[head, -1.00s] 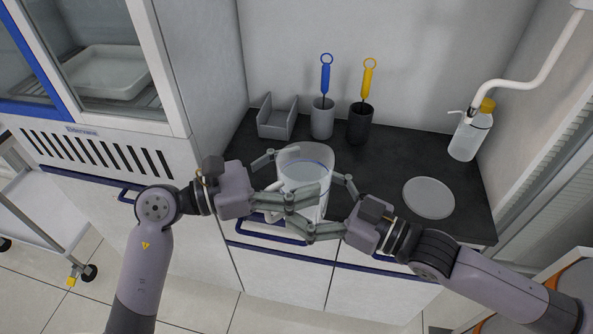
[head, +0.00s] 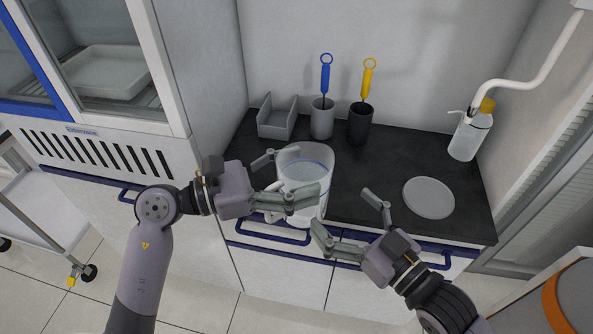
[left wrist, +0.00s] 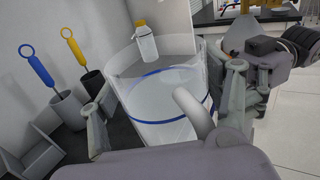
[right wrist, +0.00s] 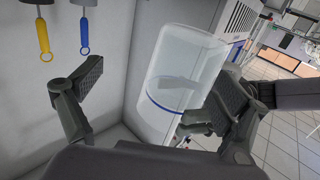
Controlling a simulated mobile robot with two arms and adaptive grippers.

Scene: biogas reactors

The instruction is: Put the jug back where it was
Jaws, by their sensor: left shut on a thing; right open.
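The jug (head: 305,176) is a clear, see-through vessel with a blue line around it and a pale handle. It is upright at the front edge of the dark counter; whether its base touches the counter is hard to tell. My left gripper (head: 281,178) is shut on the jug, with its fingers on either side; the left wrist view shows the jug (left wrist: 160,95) between them. My right gripper (head: 350,222) is open and empty, to the right of the jug and apart from it. The jug also shows in the right wrist view (right wrist: 180,75).
A round white disc (head: 429,198) lies on the counter (head: 375,170) at the right. A wash bottle (head: 470,135) stands behind it. A grey holder (head: 278,118) and two cups (head: 322,120) (head: 360,125) with blue and yellow brushes stand at the back. Counter between jug and disc is clear.

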